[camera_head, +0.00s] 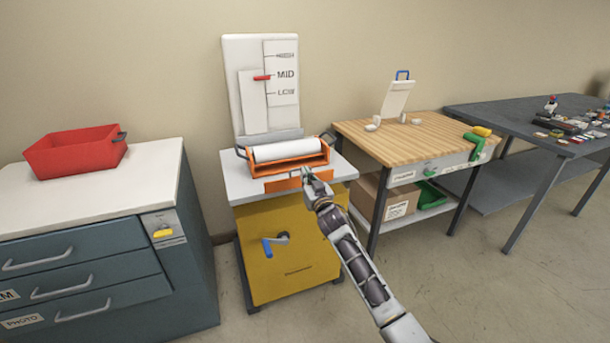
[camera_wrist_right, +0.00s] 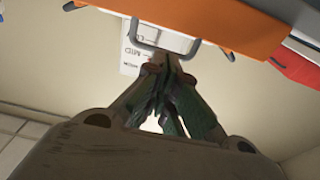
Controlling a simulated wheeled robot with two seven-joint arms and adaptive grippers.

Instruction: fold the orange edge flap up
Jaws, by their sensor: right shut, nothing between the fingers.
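The orange edge flap (camera_head: 280,185) hangs down at the front of the orange roller tray (camera_head: 290,164) on the small table. In the right wrist view a broad orange panel (camera_wrist_right: 215,20) with a grey wire handle (camera_wrist_right: 194,47) fills the top; I cannot tell whether it is the flap. My left gripper is out of view.
A white roller (camera_head: 287,150) lies in the tray. Behind stands a white board (camera_head: 246,85) with a red slider (camera_head: 262,78). Below is a yellow cabinet (camera_head: 305,255) with a blue-handled crank (camera_head: 268,247). A red bin (camera_head: 76,152) and a wooden workbench (camera_head: 405,140) flank it.

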